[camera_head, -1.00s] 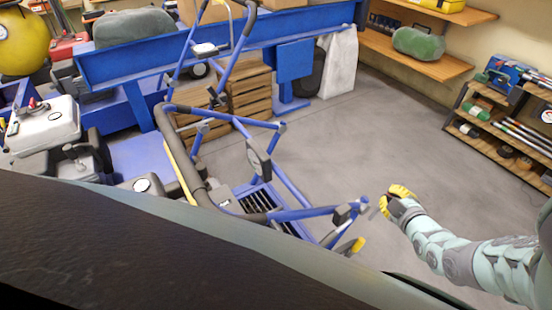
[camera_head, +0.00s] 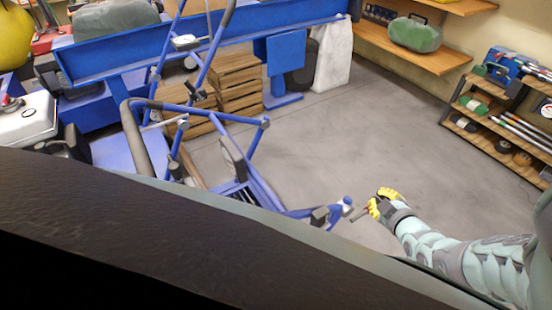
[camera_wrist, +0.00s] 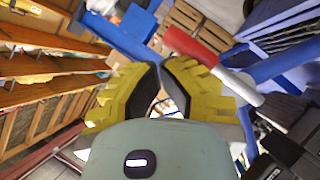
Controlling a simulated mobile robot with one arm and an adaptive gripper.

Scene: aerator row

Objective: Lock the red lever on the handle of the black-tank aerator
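In the wrist view a red lever (camera_wrist: 195,48) with a pale end (camera_wrist: 240,88) lies across the tip of the right finger, just beyond my gripper (camera_wrist: 163,80). My yellow-padded fingers are apart, with a clear gap between them. In the head view my gripper (camera_head: 376,206) is beside the lower right end of a blue tubular handle frame (camera_head: 190,108). A thin dark rod shows at its fingertips; contact cannot be told. The red lever cannot be made out in the head view. I cannot identify a black tank in either view.
A pale engine tank (camera_head: 26,118) stands at the left. Wooden crates (camera_head: 240,90) and a blue machine (camera_head: 200,42) are behind the frame. A low shelf (camera_head: 500,132) stands at the right. The grey floor (camera_head: 330,150) between is clear.

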